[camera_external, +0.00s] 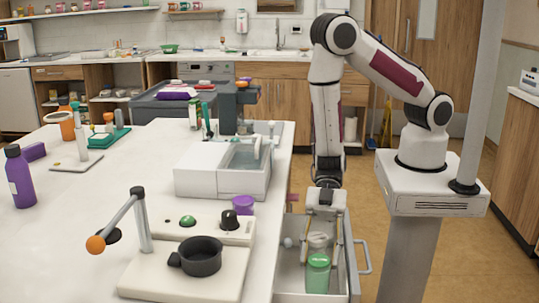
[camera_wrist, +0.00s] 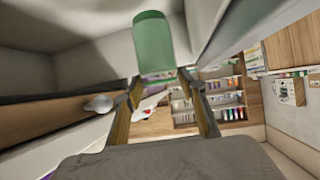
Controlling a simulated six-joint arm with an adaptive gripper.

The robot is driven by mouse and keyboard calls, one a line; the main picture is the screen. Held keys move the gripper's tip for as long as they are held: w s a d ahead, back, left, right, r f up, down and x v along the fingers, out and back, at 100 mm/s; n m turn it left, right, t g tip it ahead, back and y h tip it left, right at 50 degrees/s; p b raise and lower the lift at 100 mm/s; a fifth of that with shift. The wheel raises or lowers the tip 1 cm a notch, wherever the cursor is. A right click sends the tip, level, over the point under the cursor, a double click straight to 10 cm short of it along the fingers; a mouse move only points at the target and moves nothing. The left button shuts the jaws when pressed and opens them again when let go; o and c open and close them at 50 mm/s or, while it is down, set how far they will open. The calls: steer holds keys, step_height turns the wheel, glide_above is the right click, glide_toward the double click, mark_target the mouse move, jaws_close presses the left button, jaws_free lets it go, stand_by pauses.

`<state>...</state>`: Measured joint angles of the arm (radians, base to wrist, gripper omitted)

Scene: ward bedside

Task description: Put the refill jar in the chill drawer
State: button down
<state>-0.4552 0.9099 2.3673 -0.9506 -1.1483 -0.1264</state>
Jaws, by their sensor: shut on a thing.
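The refill jar appears to be the green jar (camera_external: 317,274), upright inside the open chill drawer (camera_external: 353,283). A pale round piece shows just above it, between my fingers. My gripper (camera_external: 322,254) points down into the drawer and is shut on the green jar. In the wrist view the green jar (camera_wrist: 153,45) is between the fingertips of my gripper (camera_wrist: 158,78), and drawer walls stand around it. I cannot tell whether the jar's base touches the drawer floor.
The drawer's handle (camera_external: 364,258) is on its right side. A pale knob (camera_wrist: 98,103) shows near the left finger.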

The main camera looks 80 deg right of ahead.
steer(key=shift+f, duration=2.05)
steer(key=shift+f, duration=0.15)
steer(key=c, duration=1.5)
jaws_free()
steer(key=shift+d+r, duration=0.35)
steer(key=shift+d, duration=0.05)
steer(key=shift+v, duration=5.55)
steer(key=shift+s, duration=0.1)
steer(key=shift+a, duration=0.1)
